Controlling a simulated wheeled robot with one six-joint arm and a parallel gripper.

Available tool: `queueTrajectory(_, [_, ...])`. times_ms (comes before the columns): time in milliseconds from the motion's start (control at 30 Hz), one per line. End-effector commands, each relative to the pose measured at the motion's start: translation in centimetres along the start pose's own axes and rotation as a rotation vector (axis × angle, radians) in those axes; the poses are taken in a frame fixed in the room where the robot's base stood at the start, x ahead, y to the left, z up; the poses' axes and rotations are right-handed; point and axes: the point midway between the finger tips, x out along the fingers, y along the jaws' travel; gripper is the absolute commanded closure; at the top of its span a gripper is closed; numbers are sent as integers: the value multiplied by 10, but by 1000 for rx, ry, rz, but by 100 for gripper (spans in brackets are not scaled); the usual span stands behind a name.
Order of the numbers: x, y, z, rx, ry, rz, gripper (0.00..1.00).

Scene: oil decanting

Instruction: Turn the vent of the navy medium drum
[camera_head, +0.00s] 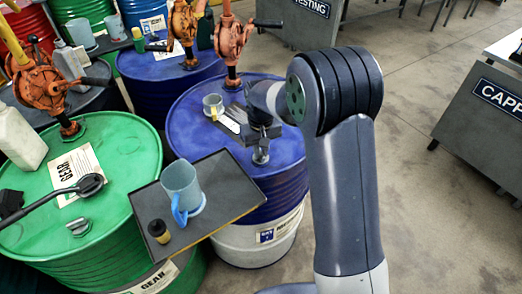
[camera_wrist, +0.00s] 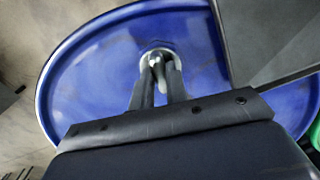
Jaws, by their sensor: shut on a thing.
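The navy medium drum (camera_head: 285,195) stands in the middle of the head view, blue on top with a white lower band. Its blue lid (camera_wrist: 95,85) fills much of the wrist view. The vent (camera_head: 261,157) is a small grey metal fitting near the lid's front right. It also shows in the wrist view (camera_wrist: 158,54), between the tips of my fingers. My gripper (camera_head: 261,143) points down at the lid from above. In the wrist view my gripper (camera_wrist: 158,68) is shut on the vent. The fingers hide part of the vent.
A dark tray (camera_head: 235,215) with a blue jug (camera_head: 181,187) and a small dark-capped bottle (camera_head: 159,231) lies close to the vent. An orange hand pump (camera_head: 230,40) rises from the lid's back. A green drum (camera_head: 110,215) stands left.

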Motion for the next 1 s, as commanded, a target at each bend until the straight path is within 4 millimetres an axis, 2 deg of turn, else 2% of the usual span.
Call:
queueTrajectory(300, [-1,0,0,116,1,0,100])
queueTrajectory(800, [-1,0,0,137,2,-1,100])
queueTrajectory(833, [-1,0,0,137,2,-1,84])
queueTrajectory(1000, [-1,0,0,136,1,0,70])
